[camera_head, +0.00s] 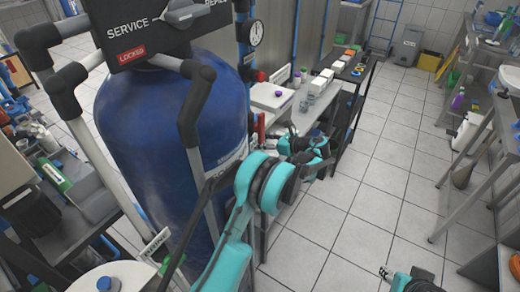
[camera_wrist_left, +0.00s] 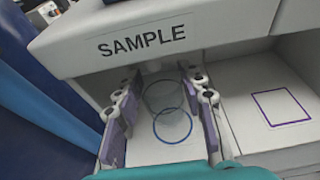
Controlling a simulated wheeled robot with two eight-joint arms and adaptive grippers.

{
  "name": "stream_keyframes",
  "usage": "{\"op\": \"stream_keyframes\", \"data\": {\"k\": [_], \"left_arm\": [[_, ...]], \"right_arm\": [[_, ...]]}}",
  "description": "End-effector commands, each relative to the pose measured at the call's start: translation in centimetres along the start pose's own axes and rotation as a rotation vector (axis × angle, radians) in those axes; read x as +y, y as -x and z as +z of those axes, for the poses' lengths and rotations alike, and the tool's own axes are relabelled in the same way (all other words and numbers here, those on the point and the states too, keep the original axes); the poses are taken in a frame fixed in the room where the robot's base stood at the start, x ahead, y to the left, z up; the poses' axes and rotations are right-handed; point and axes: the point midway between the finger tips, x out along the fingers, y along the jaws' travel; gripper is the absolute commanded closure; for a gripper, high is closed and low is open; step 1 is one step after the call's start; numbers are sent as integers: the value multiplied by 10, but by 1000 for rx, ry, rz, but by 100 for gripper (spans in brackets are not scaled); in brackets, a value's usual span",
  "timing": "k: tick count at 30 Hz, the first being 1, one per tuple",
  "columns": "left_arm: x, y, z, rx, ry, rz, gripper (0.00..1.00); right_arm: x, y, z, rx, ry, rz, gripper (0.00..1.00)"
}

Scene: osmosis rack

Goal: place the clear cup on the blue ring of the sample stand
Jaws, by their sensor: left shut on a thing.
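In the left wrist view, the clear cup (camera_wrist_left: 165,97) shows as a faint outline between the two fingers of my left gripper (camera_wrist_left: 161,82), which is shut on it. The blue ring (camera_wrist_left: 173,138) shows on the pale surface of the sample stand (camera_wrist_left: 75,50), in line with the cup and overlapping it in the picture. I cannot tell whether the cup touches the surface. In the head view, my left arm reaches toward the bench, and its fingertips and the cup cannot be made out. Part of my right gripper (camera_head: 386,273) shows at the bottom edge; its jaw state is unclear.
A purple square outline (camera_wrist_left: 281,107) lies right of the ring. The stand's raised SAMPLE-marked part is behind the cup. A large blue tank (camera_head: 165,130) stands left of my left arm. A dark shelf (camera_head: 350,90) holds small items. The tiled floor (camera_head: 380,190) is open at right.

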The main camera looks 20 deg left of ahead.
Motion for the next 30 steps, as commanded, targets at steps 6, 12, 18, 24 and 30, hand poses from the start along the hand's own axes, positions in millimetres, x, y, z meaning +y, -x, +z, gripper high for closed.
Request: {"op": "stream_keyframes", "data": {"k": [6, 12, 18, 24, 30], "left_arm": [[0, -8, -23, 0, 0, -1, 80], [0, -11, -33, 0, 0, -1, 80], [0, -11, -35, 0, 0, 0, 80], [0, -12, -36, 0, 0, 0, 40], [0, -12, -36, 0, 0, 0, 40]], "right_arm": [[0, -11, 8, 0, 0, 0, 60], [0, -14, 10, 0, 0, 0, 60], [0, -15, 11, 0, 0, 0, 60], [0, -16, 11, 0, 0, 0, 60], [0, -16, 11, 0, 0, 0, 60]]}}
